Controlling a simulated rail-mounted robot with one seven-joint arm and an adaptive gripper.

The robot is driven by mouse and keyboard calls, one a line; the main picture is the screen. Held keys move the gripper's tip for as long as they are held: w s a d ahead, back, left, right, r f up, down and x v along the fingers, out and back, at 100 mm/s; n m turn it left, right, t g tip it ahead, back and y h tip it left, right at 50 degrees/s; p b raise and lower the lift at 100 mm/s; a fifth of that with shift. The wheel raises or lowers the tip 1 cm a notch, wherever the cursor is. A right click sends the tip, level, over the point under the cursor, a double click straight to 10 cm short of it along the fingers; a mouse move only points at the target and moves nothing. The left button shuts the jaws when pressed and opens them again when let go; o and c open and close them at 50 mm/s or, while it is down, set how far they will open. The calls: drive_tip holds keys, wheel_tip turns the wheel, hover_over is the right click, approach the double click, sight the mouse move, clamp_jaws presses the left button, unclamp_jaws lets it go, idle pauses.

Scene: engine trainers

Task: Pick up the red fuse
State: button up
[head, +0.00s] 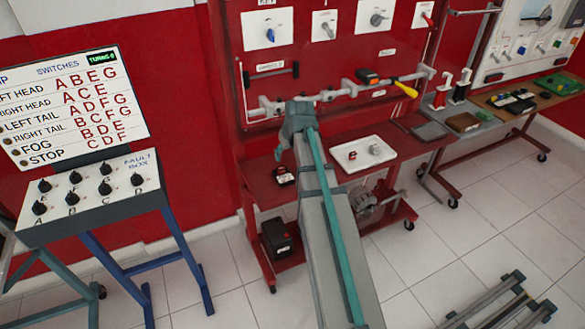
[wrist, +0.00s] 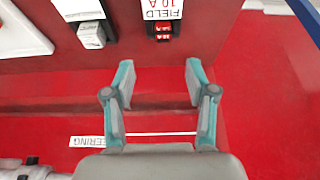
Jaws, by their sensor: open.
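The red fuse (wrist: 163,28) sits in a black holder (wrist: 151,17) near the top of the wrist view, beside a white label reading "FIELD 10 A" upside down. My gripper (wrist: 158,74) is open and empty, with its teal-tipped fingers pointing toward the holder. The fuse lies beyond the gap between the fingertips, apart from them.
A second holder with a grey-white block (wrist: 92,35) stands left of the fuse in the wrist view. A white tray (head: 342,164) with small parts lies on the red bench (head: 262,200). A rail with a yellow-handled tool (head: 405,89) runs along the red panel.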

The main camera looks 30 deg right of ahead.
sight(281, 168)
drive_tip(key=shift+a+p+x, duration=0.1)
drive_tip(key=shift+p+x, duration=0.4)
drive_tip(key=shift+x, duration=2.15)
drive_tip(key=shift+a+p+x, duration=0.15)
drive_tip(key=shift+p+x, duration=0.3)
drive_tip(key=shift+x, duration=2.25)
drive_tip(key=shift+w+r, duration=0.1)
drive_tip(key=shift+w, duration=0.05)
drive_tip(key=c, duration=0.9)
